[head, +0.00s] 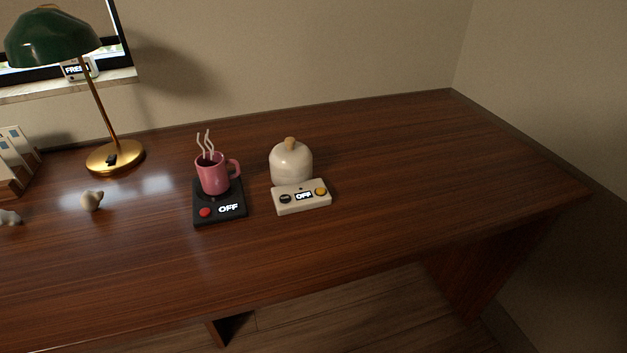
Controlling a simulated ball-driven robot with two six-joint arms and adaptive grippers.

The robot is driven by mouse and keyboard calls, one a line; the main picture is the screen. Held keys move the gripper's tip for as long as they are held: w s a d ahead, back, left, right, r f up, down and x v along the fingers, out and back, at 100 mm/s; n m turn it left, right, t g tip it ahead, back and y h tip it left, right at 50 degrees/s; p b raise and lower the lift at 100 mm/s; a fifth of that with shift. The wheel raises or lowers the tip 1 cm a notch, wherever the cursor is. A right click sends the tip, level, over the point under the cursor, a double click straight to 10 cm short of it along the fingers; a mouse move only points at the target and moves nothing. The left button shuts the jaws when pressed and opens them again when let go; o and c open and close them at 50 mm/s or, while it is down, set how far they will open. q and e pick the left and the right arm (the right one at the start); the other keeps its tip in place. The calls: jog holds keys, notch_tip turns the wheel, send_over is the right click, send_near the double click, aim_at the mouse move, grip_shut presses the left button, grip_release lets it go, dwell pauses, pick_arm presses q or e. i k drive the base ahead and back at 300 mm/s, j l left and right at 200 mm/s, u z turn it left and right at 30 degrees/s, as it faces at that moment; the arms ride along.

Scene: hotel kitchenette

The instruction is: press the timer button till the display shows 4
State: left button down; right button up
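Two small devices with displays stand side by side on the desk, and neither is clearly marked as the timer. The black one (221,220) has a red button (205,212) and a display (228,209) reading OFF. Neither of my grippers is in view.
A pink mug (214,175) with steam shapes stands on the black device. The desk (430,165) is clear to the right and in front.

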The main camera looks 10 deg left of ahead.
aim_at(284, 198)
jog(key=i+l+u, duration=0.1)
jog(key=l, duration=0.25)
jog(key=i+l+u, duration=0.1)
jog(key=l, duration=0.25)
jog(key=i+l+u, duration=0.1)
jog(key=l, duration=0.25)
jog(key=i+l+u, duration=0.1)
jog(key=l, duration=0.3)
